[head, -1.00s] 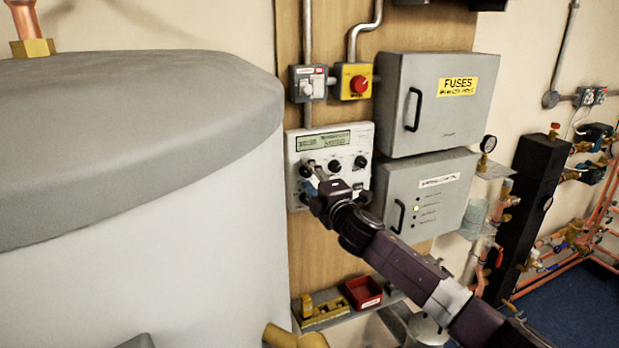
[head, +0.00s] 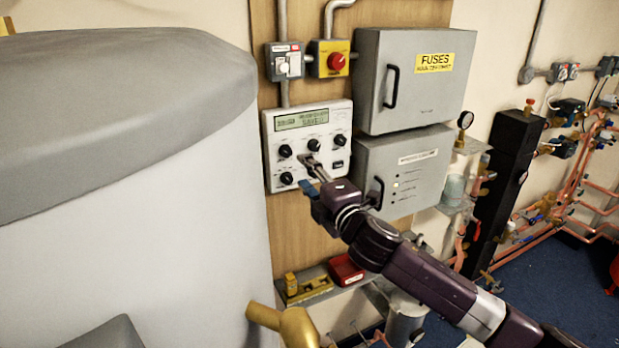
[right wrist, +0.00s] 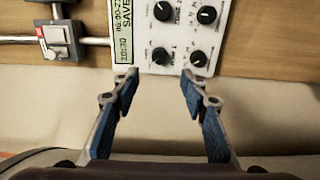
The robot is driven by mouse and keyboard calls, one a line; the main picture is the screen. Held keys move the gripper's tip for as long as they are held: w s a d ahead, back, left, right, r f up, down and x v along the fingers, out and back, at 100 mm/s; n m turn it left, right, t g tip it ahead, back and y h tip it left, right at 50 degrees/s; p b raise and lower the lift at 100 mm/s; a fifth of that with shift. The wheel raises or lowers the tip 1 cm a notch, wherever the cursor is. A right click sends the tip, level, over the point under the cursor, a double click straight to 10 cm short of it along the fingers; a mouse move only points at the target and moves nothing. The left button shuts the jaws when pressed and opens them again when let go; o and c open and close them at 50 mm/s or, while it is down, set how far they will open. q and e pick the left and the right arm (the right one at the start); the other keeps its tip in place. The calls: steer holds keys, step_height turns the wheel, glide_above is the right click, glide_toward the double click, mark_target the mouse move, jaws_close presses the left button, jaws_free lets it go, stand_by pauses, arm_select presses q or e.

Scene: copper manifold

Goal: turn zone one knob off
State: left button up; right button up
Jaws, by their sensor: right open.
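A white control panel (head: 327,113) with a greenish display (head: 302,119) hangs on the wooden board. It carries several black knobs, among them an upper left knob (head: 285,151), upper middle knob (head: 314,145), upper right knob (head: 340,141) and lower left knob (head: 286,178). I cannot read which is zone one. My right gripper (head: 306,172) is open and empty in front of the panel's lower middle. In the right wrist view its spread fingers (right wrist: 159,78) point at the panel, with one knob (right wrist: 160,56) between the tips and another (right wrist: 198,58) beyond the right tip. My left gripper is out of view.
A grey fuse box (head: 425,95) and a second grey box (head: 408,165) stand right of the panel. A yellow switch box with red knob (head: 337,61) is above. A large grey tank (head: 130,200) fills the left.

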steer(key=shift+v, duration=0.75)
steer(key=s+d+f+m+g+h+b, duration=0.1)
steer(key=d+f+m+g+h, duration=0.2)
steer(key=f, duration=1.1)
steer(key=s+d+f+m+b, duration=0.1)
steer(key=d+f+m, duration=0.3)
steer(key=f, duration=1)
steer(key=s+d+f+m+g+h+b, duration=0.1)
steer(key=s+d+f+m+g+h, duration=0.2)
steer(key=f, duration=1.1)
steer(key=s+d+f+m+g+b, duration=0.1)
steer(key=s+d+f, duration=0.25)
steer(key=f, duration=0.45)
steer(key=s+d+f+m+b, duration=0.1)
steer(key=s+d+f+m, duration=0.1)
steer(key=s+f, duration=0.4)
steer(key=s+d+f+m+g+b, duration=0.1)
steer(key=s+d+f+m+g, duration=0.1)
steer(key=s+f, duration=0.9)
steer(key=s+d+f+m+g, duration=0.1)
steer(key=s+f+m+g, duration=0.15)
steer(key=s+f, duration=0.9)
steer(key=s+f+m+g, duration=0.1)
steer(key=s+f+g, duration=0.1)
steer(key=s, duration=1.1)
steer(key=s+f+m+g+h+b, duration=0.1)
steer(key=s+f, duration=0.3)
steer(key=s, duration=1)
steer(key=shift+d+m+g, duration=0.35)
steer(key=shift+g, duration=0.2)
